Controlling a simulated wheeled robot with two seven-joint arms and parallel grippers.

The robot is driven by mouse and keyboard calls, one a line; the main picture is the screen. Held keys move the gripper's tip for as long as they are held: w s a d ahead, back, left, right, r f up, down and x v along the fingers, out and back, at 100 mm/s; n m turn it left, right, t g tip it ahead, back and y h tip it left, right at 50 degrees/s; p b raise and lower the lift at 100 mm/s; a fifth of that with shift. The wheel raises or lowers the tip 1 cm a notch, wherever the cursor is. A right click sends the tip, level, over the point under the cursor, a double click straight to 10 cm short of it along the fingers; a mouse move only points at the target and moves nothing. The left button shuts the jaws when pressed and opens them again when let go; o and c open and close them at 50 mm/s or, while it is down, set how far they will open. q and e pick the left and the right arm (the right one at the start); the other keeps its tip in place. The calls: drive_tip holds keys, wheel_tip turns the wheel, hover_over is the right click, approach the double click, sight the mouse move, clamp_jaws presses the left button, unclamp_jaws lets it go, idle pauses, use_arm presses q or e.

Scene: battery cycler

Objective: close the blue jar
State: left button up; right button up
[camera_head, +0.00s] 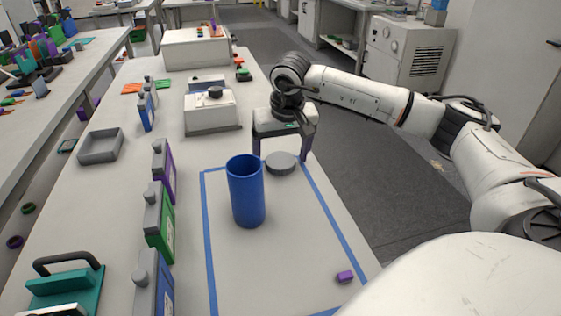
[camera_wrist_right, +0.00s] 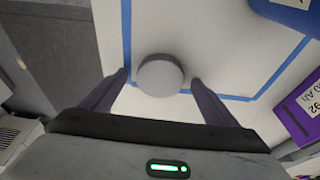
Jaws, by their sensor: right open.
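The blue jar (camera_head: 246,191) stands upright on the table, inside an area outlined with blue tape. Its top is open and no lid is on it. A round grey lid (camera_head: 281,163) lies flat on the table just behind and right of the jar. My right gripper (camera_head: 283,157) is open above the lid, fingers pointing down. In the right wrist view the lid (camera_wrist_right: 160,75) lies between and slightly beyond the two fingertips (camera_wrist_right: 160,80), and part of the blue jar (camera_wrist_right: 290,14) shows at the upper right. My left gripper is not in view.
Upright battery modules, purple (camera_head: 163,170), green (camera_head: 159,219) and blue (camera_head: 153,283), line the left of the taped area. A small purple block (camera_head: 345,277) lies at front right. A grey tray (camera_head: 100,146) and white device (camera_head: 211,110) stand farther back.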

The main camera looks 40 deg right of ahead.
sight(281, 161)
drive_tip(key=c, duration=1.1)
wheel_tip(281, 161, up, 10)
